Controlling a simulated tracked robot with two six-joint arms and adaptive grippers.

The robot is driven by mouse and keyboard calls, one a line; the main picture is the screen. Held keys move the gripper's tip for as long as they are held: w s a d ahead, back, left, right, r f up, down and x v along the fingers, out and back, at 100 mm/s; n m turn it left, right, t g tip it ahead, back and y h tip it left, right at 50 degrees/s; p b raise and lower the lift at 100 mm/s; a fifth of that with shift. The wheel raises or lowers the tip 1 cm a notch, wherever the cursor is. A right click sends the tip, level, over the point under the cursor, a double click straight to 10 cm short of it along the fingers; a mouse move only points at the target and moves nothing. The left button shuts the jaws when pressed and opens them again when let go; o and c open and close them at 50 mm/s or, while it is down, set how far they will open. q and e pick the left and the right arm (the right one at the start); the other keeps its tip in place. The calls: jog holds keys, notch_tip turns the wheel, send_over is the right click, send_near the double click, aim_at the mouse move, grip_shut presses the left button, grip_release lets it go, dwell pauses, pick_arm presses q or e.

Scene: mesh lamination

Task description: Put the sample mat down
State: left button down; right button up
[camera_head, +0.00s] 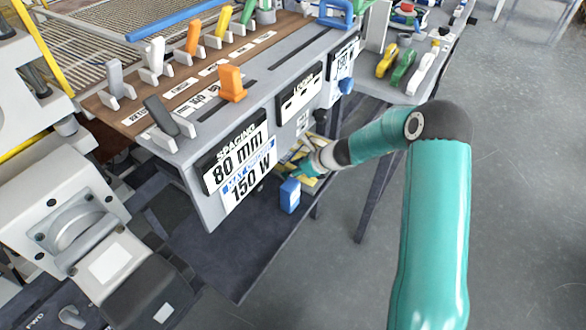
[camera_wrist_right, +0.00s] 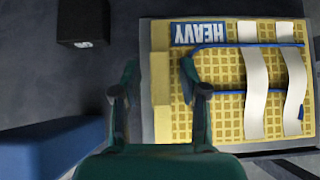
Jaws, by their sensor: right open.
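The sample mat (camera_wrist_right: 225,125) is a yellow gridded sheet with blue lines, two white strips and a blue label reading HEAVY. In the right wrist view it lies flat on a grey plate or shelf. In the head view only yellow parts of the mat (camera_head: 312,185) show, under the machine's front, partly hidden by my right arm. My right gripper (camera_head: 292,165) is at the mat. In the wrist view the right gripper (camera_wrist_right: 160,85) has its fingers apart around the mat's left edge area, with nothing clamped. My left gripper is not in view.
A blue block (camera_head: 290,195) stands on the dark lower shelf (camera_head: 235,255) beside the mat. A black box (camera_wrist_right: 83,22) stands beyond it. Above is the machine panel with an 80 mm sign (camera_head: 236,160) and several coloured levers. Open grey floor (camera_head: 520,200) lies right.

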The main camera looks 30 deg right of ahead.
jog(key=shift+r, duration=0.2)
jog(key=s+d+b, duration=0.2)
jog(key=s+d, duration=0.2)
jog(key=s, duration=0.8)
jog(key=shift+d+r, duration=0.3)
